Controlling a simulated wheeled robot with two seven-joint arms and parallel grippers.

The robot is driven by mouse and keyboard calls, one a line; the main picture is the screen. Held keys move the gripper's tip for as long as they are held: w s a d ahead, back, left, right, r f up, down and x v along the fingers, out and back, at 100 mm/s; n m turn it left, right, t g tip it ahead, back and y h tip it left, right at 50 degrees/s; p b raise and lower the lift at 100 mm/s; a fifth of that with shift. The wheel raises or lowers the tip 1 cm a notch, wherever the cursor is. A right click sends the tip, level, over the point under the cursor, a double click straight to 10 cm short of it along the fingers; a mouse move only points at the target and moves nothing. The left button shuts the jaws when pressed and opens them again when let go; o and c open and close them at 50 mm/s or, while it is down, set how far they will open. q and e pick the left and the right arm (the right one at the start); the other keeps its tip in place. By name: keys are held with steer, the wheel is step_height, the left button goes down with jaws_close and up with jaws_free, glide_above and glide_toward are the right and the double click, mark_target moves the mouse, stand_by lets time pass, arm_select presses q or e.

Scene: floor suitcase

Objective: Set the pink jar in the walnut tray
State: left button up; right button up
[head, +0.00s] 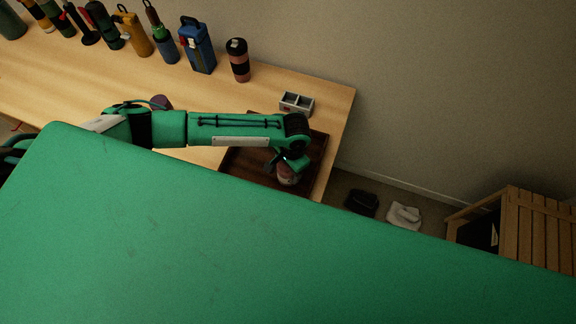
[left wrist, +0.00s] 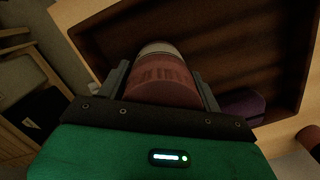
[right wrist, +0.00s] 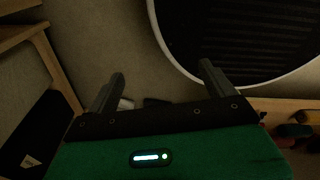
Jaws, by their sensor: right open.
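The pink jar (left wrist: 160,85) with a pale lid sits between the two fingers of my left gripper (left wrist: 162,85), which appears shut on it. In the head view the jar (head: 287,174) shows below my left gripper (head: 290,162), over the right part of the walnut tray (head: 319,150). I cannot tell whether its base touches the tray floor. The tray's dark interior (left wrist: 215,40) fills much of the left wrist view, with a purple object (left wrist: 240,105) near its edge. My right gripper (right wrist: 160,85) is open and empty, away from the table.
A small grey divided box (head: 297,102) stands behind the tray. Several bottles and a blue box (head: 198,48) line the table's back edge. A reddish-purple item (head: 161,102) stands behind my left arm. A wooden rack (head: 530,225) and shoes (head: 403,216) are on the floor at right.

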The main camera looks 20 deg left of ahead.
arm_select(q)
steer(key=shift+o, duration=1.3)
arm_select(e)
steer(key=shift+d, duration=0.25)
steer(key=shift+d, duration=0.1)
arm_select(q)
steer(key=shift+d+r, duration=0.1)
steer(key=shift+r, duration=0.5)
steer(key=r+b, duration=0.1)
steer(key=r, duration=0.2)
steer(key=r+b, duration=0.1)
steer(key=r, duration=0.3)
steer(key=w+r+b, duration=0.1)
steer(key=r, duration=0.2)
steer(key=shift+w+d+r, duration=0.1)
steer(key=shift+d+r, duration=0.05)
steer(key=shift+d, duration=0.2)
steer(key=shift+r, duration=0.4)
arm_select(e)
step_height(320, 180, down, 3)
steer(key=shift+f, duration=0.1)
